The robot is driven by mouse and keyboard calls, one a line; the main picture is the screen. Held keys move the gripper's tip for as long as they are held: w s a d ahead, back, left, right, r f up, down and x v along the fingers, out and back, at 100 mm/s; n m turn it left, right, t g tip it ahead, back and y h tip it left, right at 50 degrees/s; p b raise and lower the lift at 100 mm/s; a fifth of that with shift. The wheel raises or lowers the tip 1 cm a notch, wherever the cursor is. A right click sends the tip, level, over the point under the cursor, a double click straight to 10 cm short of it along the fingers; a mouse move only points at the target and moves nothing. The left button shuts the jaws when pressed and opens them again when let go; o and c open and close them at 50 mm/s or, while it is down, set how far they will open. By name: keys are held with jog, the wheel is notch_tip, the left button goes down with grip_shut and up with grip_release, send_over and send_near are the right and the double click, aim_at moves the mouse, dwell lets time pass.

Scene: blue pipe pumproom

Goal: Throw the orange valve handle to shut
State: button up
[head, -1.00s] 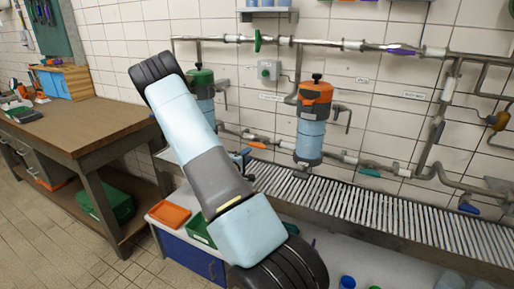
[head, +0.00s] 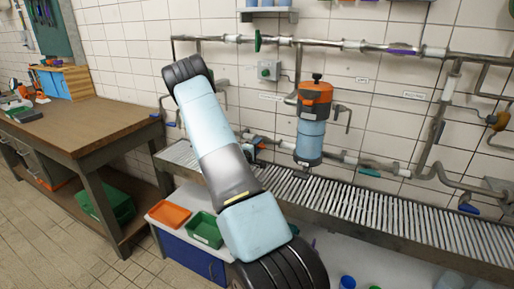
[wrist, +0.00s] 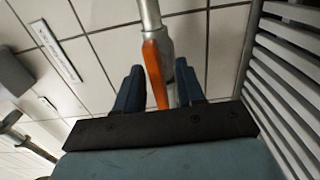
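The orange valve handle (wrist: 153,72) shows in the wrist view, hanging off a grey pipe fitting (wrist: 150,14). My gripper (wrist: 159,78) has its two dark blue fingers spread, one on each side of the handle. A gap shows between the handle and each finger, so the gripper is open around it and not clamped. The handle's lower end is hidden behind the gripper's black bar. In the head view my gripper (head: 256,143) is small and partly hidden by my arm, at the lower pipe on the tiled wall; the handle can barely be made out there.
A slatted grey conveyor (head: 365,206) runs below the pipes and shows at the right of the wrist view. An orange-topped blue canister (head: 312,130) stands just right of my gripper. Green (head: 205,230) and orange (head: 169,214) trays sit below left. A wooden bench (head: 75,125) stands left.

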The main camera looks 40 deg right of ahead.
jog(key=shift+c, duration=0.4)
grip_shut()
jog(key=shift+f, duration=0.1)
jog(key=m, duration=0.4)
jog(key=shift+a, duration=0.1)
jog(key=m, duration=0.4)
jog(key=shift+s+f+m, duration=0.1)
jog(key=shift+m, duration=0.3)
jog(key=m, duration=0.9)
dwell(0.3)
jog(key=shift+o, duration=0.4)
grip_release()
